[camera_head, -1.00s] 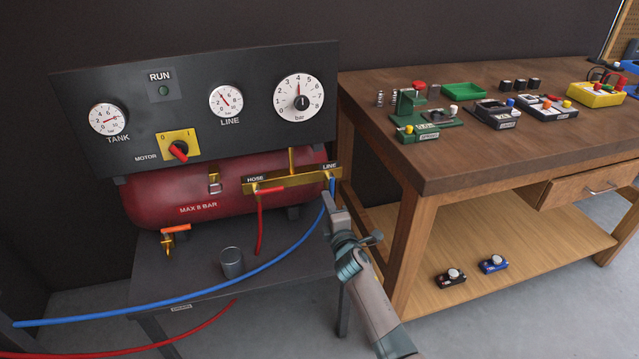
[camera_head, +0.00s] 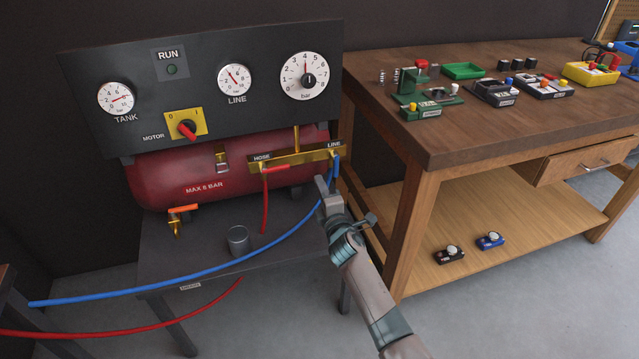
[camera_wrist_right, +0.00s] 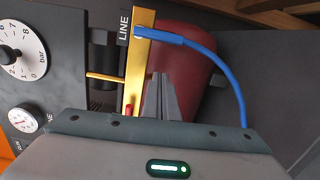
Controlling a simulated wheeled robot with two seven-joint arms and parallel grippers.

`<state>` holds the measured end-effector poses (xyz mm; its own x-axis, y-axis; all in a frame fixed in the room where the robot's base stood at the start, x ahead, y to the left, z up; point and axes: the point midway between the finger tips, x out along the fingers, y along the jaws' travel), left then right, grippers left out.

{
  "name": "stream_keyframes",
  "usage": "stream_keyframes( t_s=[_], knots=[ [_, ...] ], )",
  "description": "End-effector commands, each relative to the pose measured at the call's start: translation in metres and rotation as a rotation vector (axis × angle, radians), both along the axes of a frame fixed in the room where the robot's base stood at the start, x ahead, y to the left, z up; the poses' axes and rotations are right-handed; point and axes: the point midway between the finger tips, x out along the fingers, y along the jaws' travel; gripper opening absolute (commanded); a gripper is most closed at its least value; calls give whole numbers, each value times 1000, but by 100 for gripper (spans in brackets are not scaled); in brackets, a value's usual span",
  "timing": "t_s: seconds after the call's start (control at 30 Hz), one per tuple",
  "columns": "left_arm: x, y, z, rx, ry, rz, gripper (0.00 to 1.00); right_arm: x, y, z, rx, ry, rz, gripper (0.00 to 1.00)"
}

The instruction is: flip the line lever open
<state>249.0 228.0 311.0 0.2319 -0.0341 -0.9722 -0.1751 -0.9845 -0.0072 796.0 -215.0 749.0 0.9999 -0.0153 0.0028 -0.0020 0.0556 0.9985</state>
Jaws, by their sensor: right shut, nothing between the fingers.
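The blue line lever (camera_head: 337,168) sits under the LINE label at the right end of the brass manifold (camera_head: 297,157) and points down. In the right wrist view the blue lever (camera_wrist_right: 160,36) shows at the manifold's LINE end, with a blue hose curving away beyond it. My right gripper (camera_head: 321,184) is shut and empty, just left of and below the lever in the head view. In the wrist view its fingertips (camera_wrist_right: 158,80) are close to the manifold and appear apart from the lever. My left gripper is not in view.
The red hose lever (camera_head: 276,169) lies along the manifold's left part. A red tank (camera_head: 175,180) is behind it. A wooden workbench (camera_head: 450,140) stands close on the right.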

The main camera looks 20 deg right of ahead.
Motion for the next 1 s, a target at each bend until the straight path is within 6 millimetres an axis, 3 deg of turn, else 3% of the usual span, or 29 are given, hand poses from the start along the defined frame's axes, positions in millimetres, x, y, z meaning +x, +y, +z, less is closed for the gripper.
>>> stream_keyframes(
  t_s=[0.27, 0.6, 1.0],
  knots=[
    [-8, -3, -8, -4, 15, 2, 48, -28, 0, 0, 0, 1, 0, 0],
    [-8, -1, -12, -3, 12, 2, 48, -77, 1, 0, 0, -1, 0, 0],
    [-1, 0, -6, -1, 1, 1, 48, -90, 1, 0, 0, 0, 0, 0]
  ],
)
